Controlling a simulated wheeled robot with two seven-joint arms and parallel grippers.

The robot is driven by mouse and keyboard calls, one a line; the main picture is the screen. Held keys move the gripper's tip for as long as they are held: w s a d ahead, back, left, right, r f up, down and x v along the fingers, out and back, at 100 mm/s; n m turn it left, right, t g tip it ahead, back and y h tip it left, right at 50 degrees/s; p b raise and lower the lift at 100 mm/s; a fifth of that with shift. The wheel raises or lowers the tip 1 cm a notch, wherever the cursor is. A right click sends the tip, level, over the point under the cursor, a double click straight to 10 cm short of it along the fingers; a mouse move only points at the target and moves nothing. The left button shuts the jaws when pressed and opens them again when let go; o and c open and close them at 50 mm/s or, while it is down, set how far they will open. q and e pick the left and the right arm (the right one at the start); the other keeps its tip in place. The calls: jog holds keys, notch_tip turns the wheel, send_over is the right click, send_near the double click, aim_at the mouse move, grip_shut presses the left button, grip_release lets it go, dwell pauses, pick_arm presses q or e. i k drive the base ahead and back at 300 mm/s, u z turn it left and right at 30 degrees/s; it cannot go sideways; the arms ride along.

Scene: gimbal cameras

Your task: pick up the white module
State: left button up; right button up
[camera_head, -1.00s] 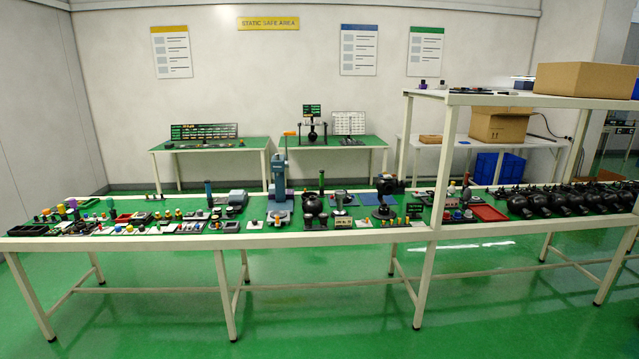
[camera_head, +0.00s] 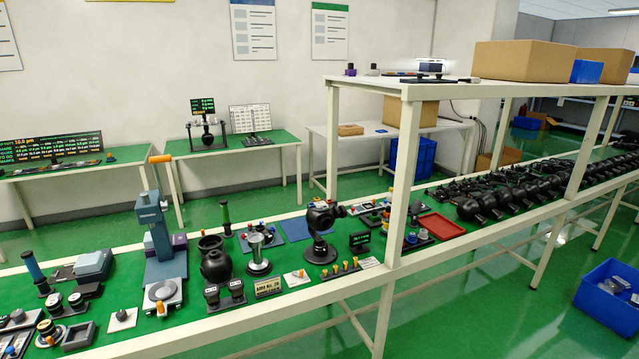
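I cannot tell for certain which thing is the white module. A small white square plate with a knob (camera_head: 297,278) lies near the front edge of the long green-topped bench (camera_head: 340,285). A similar pale square plate (camera_head: 122,319) lies further left on the bench. Pale, partly see-through pieces (camera_head: 614,286) lie in a blue bin (camera_head: 597,309) at the right. A device with a bright white panel (camera_head: 441,67) stands on the upper shelf. Neither of my grippers is in view.
A blue-grey press (camera_head: 158,225), a black camera-like device on a stand (camera_head: 321,220), a red tray (camera_head: 440,226) and several black units (camera_head: 475,205) crowd the bench. Cardboard boxes (camera_head: 525,60) stand on the shelf (camera_head: 420,87). Green floor (camera_head: 500,315) is open in front.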

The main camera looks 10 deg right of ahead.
aim_at(373, 72)
jog(key=z, duration=0.65)
jog(key=i, duration=2)
jog(key=z, duration=0.7)
